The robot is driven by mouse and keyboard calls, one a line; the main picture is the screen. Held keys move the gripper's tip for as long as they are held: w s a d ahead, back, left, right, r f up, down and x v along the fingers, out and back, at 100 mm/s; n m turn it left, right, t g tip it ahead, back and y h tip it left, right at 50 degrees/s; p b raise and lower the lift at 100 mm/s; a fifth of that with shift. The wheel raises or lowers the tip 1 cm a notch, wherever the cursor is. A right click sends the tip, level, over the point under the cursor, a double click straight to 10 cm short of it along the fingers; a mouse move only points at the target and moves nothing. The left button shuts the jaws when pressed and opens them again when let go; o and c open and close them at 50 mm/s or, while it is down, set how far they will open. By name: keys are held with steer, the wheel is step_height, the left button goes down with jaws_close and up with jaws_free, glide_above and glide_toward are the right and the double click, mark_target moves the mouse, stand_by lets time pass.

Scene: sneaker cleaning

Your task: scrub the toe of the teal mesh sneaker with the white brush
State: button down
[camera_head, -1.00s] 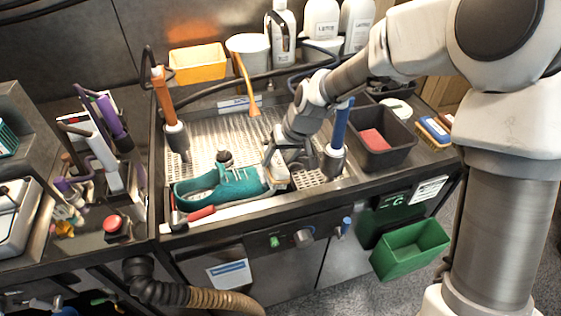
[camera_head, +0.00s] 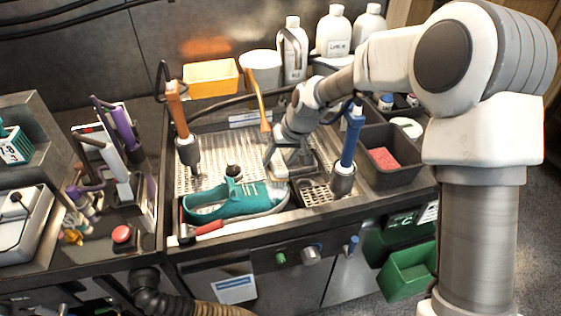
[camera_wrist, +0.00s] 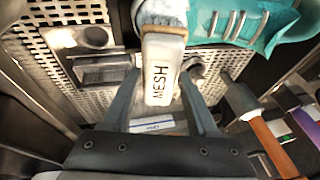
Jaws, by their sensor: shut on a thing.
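The teal mesh sneaker (camera_head: 228,204) lies on its sole at the front of the metal sink tray, with its pale toe to the right. My gripper (camera_head: 284,158) is above and just behind the toe, shut on the white brush (camera_head: 276,165). In the wrist view, the white brush handle (camera_wrist: 161,72) reads "MESH" and sits between the two fingers. Its bristle end is at the top edge, against or right beside the pale toe; contact is not clear. Part of the teal sneaker (camera_wrist: 232,18) shows to the right there.
An orange-handled tool (camera_head: 178,112) and a blue-handled tool (camera_head: 352,135) stand upright on either side. A red-handled tool (camera_head: 207,228) lies in front of the sneaker. A dark bin (camera_head: 392,178) with a red sponge stands right. The perforated tray (camera_head: 213,150) behind the sneaker is mostly clear.

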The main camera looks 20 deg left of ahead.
mark_target(282, 170)
steer(key=shift+f, duration=0.2)
steer(key=shift+s+d+f+b, duration=0.1)
steer(key=shift+s+d+b, duration=0.35)
steer(key=shift+s, duration=0.3)
steer(key=shift+s+d+f+b, duration=0.1)
steer(key=shift+s+d+b, duration=0.25)
steer(key=shift+s+d, duration=0.3)
steer(key=shift+s+d+r+b, duration=0.1)
steer(key=shift+s+d, duration=0.3)
steer(key=shift+s, duration=0.25)
steer(key=shift+s+d+f+b, duration=0.1)
steer(key=shift+s+d, duration=0.35)
steer(key=shift+s, duration=0.15)
steer(key=shift+s+d+r+b, duration=0.1)
steer(key=shift+s+d, duration=0.3)
steer(key=shift+s, duration=0.25)
step_height(282, 170, up, 6)
steer(key=w+d+p, duration=0.1)
steer(key=p, duration=0.3)
steer(key=shift+d, duration=0.1)
steer(key=r+p, duration=0.2)
steer(key=r, duration=0.1)
steer(key=shift+w+d, duration=0.2)
steer(key=shift+d, duration=0.1)
